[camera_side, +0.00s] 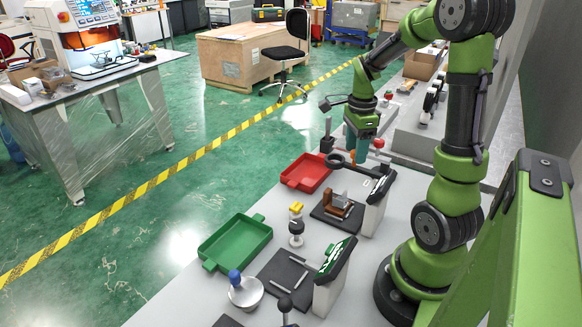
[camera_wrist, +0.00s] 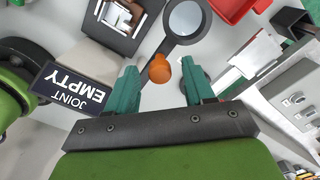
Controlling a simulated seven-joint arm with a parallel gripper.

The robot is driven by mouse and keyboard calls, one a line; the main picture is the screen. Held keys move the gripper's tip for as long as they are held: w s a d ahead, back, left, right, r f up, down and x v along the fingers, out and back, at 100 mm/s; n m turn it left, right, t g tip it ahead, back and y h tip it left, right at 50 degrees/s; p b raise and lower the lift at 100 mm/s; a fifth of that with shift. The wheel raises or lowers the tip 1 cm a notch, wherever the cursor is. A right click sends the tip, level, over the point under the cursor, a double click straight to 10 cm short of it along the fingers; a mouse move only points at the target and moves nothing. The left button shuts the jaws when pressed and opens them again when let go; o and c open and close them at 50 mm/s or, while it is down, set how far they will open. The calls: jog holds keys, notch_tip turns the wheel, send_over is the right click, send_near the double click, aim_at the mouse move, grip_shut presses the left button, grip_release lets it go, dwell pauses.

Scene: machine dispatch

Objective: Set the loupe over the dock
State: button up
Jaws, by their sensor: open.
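The loupe (camera_wrist: 185,18) is a dark ring with a round lens; its dark handle runs to an orange knob (camera_wrist: 160,68). My gripper (camera_wrist: 160,88) is open, with a green finger on each side of the knob and gaps between. In the side view my gripper (camera_side: 357,148) points down over the loupe (camera_side: 337,160), near its orange knob. What seems to be the dock is a dark square base (camera_side: 326,215) with a brown and metal piece on it, toward the front. It also shows at the top of the wrist view (camera_wrist: 104,38), beside the loupe.
A sign reading "JOINT EMPTY" (camera_wrist: 75,88) stands by the dark base. A red tray (camera_side: 300,180) lies left of my gripper, a green tray (camera_side: 237,243) nearer the front. A second dark base (camera_side: 275,280), small knobbed tools and a second sign stand (camera_side: 335,270) crowd the table.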

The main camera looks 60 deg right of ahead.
jog(key=shift+f, duration=0.2)
jog(key=shift+c, duration=0.3)
grip_shut()
jog(key=shift+a, duration=0.1)
jog(key=shift+a+r+n, duration=0.1)
jog(key=shift+a+n, duration=0.35)
jog(key=shift+n, duration=0.35)
jog(key=shift+s+a+n, duration=0.35)
jog(key=shift+a+n, duration=0.3)
jog(key=shift+n, duration=0.6)
jog(key=shift+s+a+n, duration=0.35)
jog(key=shift+a+n, duration=0.3)
jog(key=shift+n, duration=0.65)
jog(key=shift+s+a+n, duration=0.35)
jog(key=shift+a+n, duration=0.3)
jog(key=shift+n, duration=0.6)
jog(key=shift+o, duration=0.3)
grip_release()
